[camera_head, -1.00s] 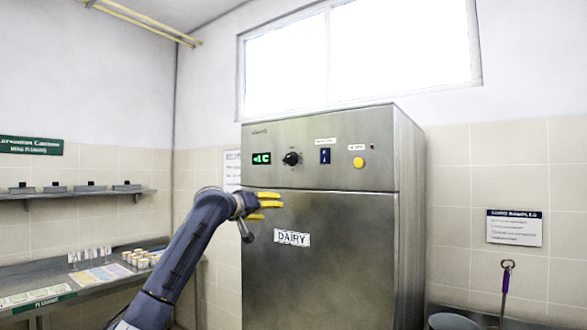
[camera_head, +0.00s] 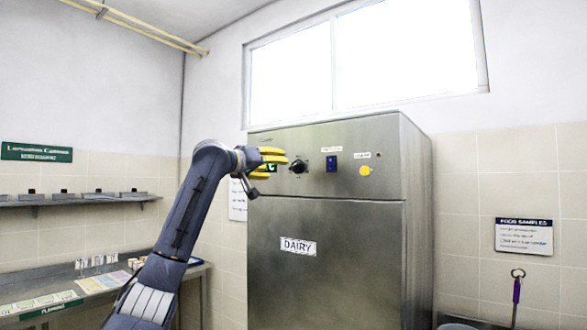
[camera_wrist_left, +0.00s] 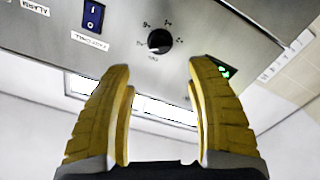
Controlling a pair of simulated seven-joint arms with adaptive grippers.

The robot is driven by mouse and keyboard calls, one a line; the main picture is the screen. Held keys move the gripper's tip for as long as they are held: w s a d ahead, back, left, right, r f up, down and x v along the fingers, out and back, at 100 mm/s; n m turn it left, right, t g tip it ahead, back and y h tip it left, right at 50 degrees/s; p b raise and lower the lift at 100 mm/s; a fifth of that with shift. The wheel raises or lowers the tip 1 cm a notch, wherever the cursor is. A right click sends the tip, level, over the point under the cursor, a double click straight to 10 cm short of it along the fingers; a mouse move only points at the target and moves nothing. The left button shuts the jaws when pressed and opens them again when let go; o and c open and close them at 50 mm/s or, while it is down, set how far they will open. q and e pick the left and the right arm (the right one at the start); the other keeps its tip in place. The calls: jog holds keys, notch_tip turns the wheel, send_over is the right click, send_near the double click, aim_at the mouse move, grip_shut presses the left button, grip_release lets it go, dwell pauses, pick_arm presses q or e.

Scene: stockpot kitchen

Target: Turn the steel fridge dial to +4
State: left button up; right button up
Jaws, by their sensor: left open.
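The steel fridge (camera_head: 325,250) stands in the middle of the head view with a DAIRY label on its door. Its black dial (camera_head: 297,166) is on the upper panel, right of the green display, which my gripper mostly covers. My left gripper (camera_head: 273,162) is open and empty, just left of the dial and apart from it in the picture. In the left wrist view the dial (camera_wrist_left: 160,40) lies beyond and between the two yellow fingers (camera_wrist_left: 160,85), with scale marks around it. The marks are too small to read surely. My right gripper is not in view.
A blue switch (camera_head: 331,164) and a yellow button (camera_head: 365,170) sit right of the dial. A steel counter (camera_head: 120,285) and a wall shelf (camera_head: 80,199) are at the left. A window is above the fridge.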

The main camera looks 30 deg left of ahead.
aim_at(292, 167)
pick_arm(q)
jog(key=w, duration=1.1)
jog(key=shift+d, duration=0.35)
jog(key=shift+c, duration=0.5)
grip_shut()
